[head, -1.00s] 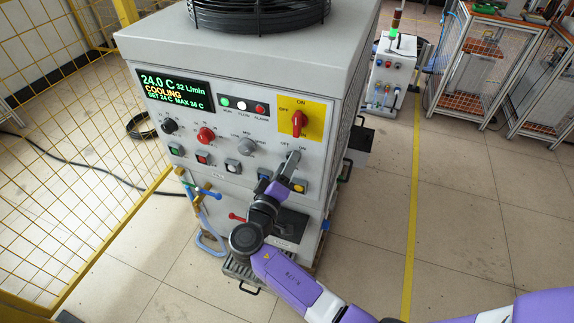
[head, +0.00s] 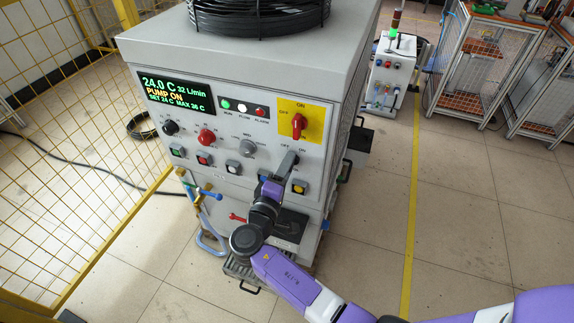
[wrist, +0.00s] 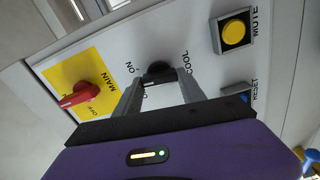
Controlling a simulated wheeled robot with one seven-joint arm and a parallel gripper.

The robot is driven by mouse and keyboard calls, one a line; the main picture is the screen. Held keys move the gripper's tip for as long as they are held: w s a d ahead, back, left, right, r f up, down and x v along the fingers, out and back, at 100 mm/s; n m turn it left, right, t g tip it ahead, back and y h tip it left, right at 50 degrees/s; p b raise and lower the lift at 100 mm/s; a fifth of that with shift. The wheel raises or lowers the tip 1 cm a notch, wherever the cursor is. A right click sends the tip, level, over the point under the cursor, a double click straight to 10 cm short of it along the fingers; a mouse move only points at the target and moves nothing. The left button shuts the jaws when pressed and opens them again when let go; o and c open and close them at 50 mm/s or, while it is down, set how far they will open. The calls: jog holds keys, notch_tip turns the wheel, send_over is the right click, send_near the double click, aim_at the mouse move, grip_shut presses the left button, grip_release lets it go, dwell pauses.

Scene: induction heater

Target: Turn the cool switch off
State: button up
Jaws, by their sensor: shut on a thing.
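The cool switch is a black knob (wrist: 158,70) on the light grey panel, beside the labels COOL and ON in the wrist view. My gripper (wrist: 159,80) is shut on this knob, with one grey finger on each side of it. The gripper's body hides part of the OFF label and the panel below. In the head view my gripper (head: 289,163) reaches the panel under the yellow main switch plate and hides the knob. The display (head: 176,92) reads 24.0 C, 32 L/min and PUMP ON.
The red main switch (head: 298,124) sits just above my gripper, on a yellow plate. A yellow button (head: 299,187) and a white button (head: 233,167) are close by. A yellow mesh fence (head: 75,140) stands at the left.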

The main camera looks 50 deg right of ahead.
jog(key=shift+f+n+p, duration=0.2)
jog(key=shift+n+p, duration=1.35)
jog(key=shift+n, duration=2.15)
jog(key=shift+a, duration=0.1)
jog(key=o, duration=1.4)
jog(key=shift+c, duration=0.2)
jog(key=b+v, duration=0.1)
jog(key=v, duration=0.6)
jog(key=shift+s+a, duration=0.15)
jog(key=shift+a, duration=0.2)
